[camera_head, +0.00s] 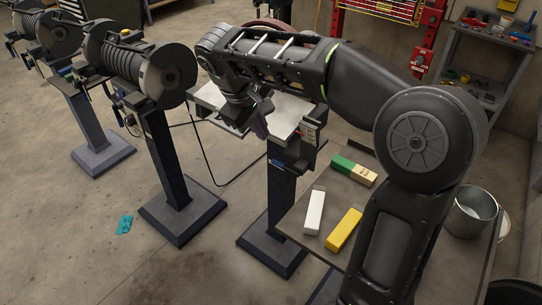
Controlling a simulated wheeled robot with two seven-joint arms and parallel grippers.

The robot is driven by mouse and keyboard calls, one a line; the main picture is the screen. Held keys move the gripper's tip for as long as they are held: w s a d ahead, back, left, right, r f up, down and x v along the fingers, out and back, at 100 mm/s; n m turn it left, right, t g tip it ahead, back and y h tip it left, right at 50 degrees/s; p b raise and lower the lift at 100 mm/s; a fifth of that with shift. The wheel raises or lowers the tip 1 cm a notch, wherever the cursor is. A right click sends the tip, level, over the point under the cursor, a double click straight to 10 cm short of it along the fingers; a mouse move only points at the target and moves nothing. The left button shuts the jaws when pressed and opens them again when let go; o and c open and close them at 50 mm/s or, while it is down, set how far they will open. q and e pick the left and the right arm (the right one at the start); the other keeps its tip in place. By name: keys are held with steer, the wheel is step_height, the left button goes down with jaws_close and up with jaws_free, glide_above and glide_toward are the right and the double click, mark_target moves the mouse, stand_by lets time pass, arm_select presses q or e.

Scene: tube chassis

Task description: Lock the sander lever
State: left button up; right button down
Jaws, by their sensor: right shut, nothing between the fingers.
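The sander (286,113) stands on a dark pedestal in the middle of the view. Its light metal table shows below my arm, and a reddish disc edge shows behind it. My right arm reaches across in front of it, hiding much of its upper part. My right gripper (258,121) points down at the sander's table, shut and empty. I cannot tell whether it touches anything. I cannot make out the lever clearly; a dark fitting with a small red part (300,136) sits at the table's right side. My left gripper is not in view.
A bench grinder (145,65) on a pedestal stands to the left, with more behind it. A workbench (290,222) at right front holds white, yellow and green-beige blocks. A metal bucket (471,213) is at the right. A teal cloth (125,224) lies on the floor.

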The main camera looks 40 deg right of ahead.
mark_target(277, 162)
steer(key=p+x, duration=0.1)
steer(key=x, duration=1.3)
